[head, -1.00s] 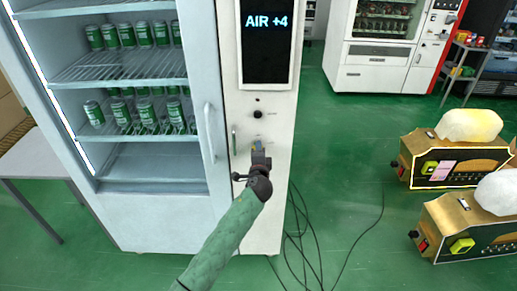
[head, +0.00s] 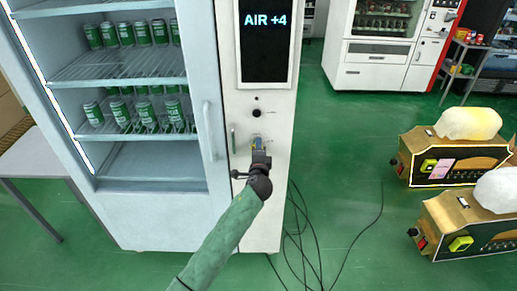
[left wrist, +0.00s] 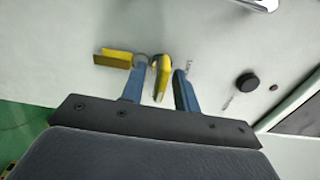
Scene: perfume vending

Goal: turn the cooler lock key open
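The white cooler's control column (head: 268,200) stands to the right of its glass door. My left gripper (head: 258,146) is at the front of this column, below a black round knob (head: 257,113). In the left wrist view, the blue fingers of my left gripper (left wrist: 160,90) are apart. The lock itself is mostly hidden. My right gripper is out of view.
Black cables (head: 303,225) lie on the green floor at right. Two golden machines (head: 455,158) stand farther right.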

